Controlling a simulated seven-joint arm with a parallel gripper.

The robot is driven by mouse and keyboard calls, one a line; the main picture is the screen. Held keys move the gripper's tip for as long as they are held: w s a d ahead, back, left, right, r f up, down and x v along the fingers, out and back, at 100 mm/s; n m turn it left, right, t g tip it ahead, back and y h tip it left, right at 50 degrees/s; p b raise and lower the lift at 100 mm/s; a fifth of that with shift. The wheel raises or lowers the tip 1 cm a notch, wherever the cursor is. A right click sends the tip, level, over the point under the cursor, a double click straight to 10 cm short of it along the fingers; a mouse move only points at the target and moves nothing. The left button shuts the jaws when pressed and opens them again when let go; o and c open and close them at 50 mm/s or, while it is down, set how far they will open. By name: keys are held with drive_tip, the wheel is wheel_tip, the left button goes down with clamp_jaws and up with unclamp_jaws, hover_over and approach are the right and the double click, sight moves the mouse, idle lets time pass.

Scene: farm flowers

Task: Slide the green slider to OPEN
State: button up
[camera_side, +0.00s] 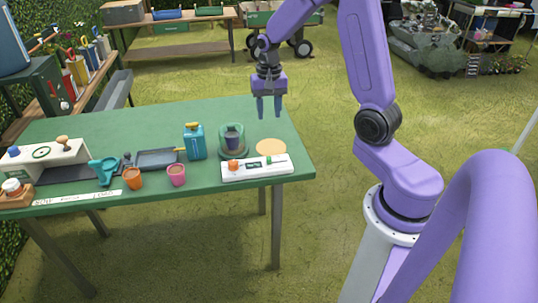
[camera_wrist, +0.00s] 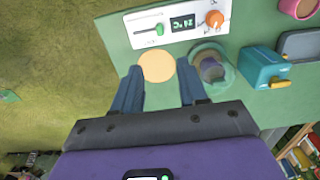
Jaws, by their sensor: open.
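The green slider (camera_wrist: 159,29) sits on a white control panel, near the panel's left end in the wrist view. The white panel (camera_side: 245,174) lies at the front right edge of the green table, and its green slider (camera_side: 279,159) shows at the panel's right end in the side view. Any OPEN lettering is too small to read. My gripper (camera_side: 269,107) is open and empty, above the table and behind the panel. In the wrist view my gripper's fingers (camera_wrist: 161,90) are apart, pointing toward the panel, with nothing between them.
A round tan disc (camera_side: 271,147) lies behind the panel. A clear-covered pot (camera_side: 233,141) and a teal can (camera_side: 195,142) stand beside it. An orange knob (camera_wrist: 214,19) and small display share the panel. Pink (camera_side: 176,176) and orange (camera_side: 133,179) pots stand left. The table's back is clear.

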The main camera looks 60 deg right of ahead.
sight(269, 157)
wheel_tip(269, 157, down, 17)
idle(0.7)
